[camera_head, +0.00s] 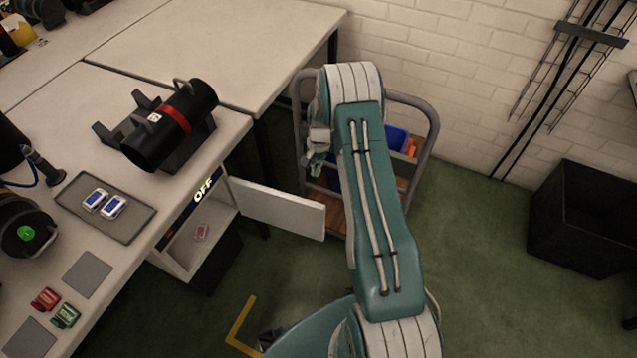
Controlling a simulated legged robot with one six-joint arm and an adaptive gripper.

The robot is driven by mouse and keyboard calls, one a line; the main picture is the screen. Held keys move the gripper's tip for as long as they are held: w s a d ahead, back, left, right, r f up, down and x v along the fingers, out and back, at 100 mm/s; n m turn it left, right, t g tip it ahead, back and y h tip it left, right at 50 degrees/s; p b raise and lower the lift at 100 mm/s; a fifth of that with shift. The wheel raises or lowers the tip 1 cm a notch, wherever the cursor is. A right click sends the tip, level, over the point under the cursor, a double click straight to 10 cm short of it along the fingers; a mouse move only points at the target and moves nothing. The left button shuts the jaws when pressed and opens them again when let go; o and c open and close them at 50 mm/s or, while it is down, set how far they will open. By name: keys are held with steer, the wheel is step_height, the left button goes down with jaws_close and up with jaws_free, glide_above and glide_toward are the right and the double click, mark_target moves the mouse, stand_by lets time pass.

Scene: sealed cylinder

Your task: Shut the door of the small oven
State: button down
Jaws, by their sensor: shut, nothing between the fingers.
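The small oven (176,262) is a white box under the front edge of the white table, with a dark strip reading "OFF" along its top. Its white door (280,208) stands open, swung out to the right from the oven's far side. A small red and white item (201,233) sits inside the oven. My gripper (312,168) is shut and empty. It is just above and beyond the door's free end, partly hidden by my teal arm. I cannot tell whether it touches the door.
A grey cart (425,112) with a blue bin stands behind my arm. A black crate (585,220) stands at right. The table holds a black cylinder (160,140) with a red band and a grey tray (72,190). Green floor is clear before the door.

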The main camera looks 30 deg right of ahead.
steer(key=a+x, duration=0.1)
steer(key=x, duration=0.8)
steer(key=shift+s+a+f, duration=0.2)
steer(key=shift+a, duration=0.05)
